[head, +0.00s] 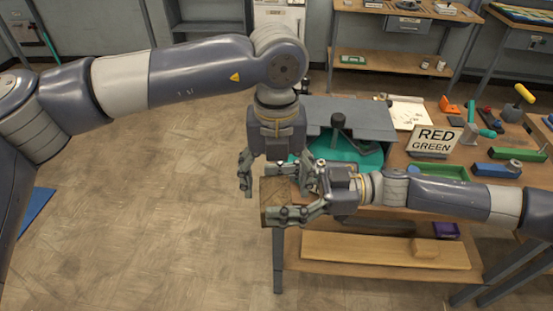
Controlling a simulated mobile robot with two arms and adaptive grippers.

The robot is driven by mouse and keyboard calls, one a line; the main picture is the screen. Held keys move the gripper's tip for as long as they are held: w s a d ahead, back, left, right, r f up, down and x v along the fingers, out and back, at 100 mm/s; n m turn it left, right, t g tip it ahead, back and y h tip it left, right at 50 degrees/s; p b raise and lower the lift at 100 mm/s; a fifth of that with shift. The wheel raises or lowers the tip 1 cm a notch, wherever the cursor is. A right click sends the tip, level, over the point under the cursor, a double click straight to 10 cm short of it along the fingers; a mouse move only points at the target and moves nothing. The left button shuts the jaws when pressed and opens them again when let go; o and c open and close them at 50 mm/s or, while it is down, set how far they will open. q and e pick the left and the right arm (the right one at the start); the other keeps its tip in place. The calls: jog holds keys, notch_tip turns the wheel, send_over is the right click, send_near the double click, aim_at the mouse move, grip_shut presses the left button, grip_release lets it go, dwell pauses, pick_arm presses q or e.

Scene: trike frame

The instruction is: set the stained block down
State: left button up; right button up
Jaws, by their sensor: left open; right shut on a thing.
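The stained block (274,194), dark brown wood, is at the near left corner of the workbench. My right gripper (279,199), reaching in from the right, is shut on it. My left gripper (277,184) points down from above with its fingers spread, one left of the block and the other near the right gripper. The fingers hide parts of the block. I cannot tell whether the block touches the bench top or hangs above it.
The workbench (397,158) holds a grey plate (365,115), a teal round piece (352,155), a RED/GREEN sign (433,139), a green tray (437,171) and a blue block (491,170). A lower shelf (345,250) carries a board.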

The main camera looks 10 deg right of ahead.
aim_at(277, 193)
pick_arm(q)
jog(key=shift+f, duration=2.55)
jog(key=c, duration=1.3)
jog(key=shift+o, duration=0.2)
pick_arm(e)
jog(key=o, duration=1.2)
jog(key=shift+o, duration=0.2)
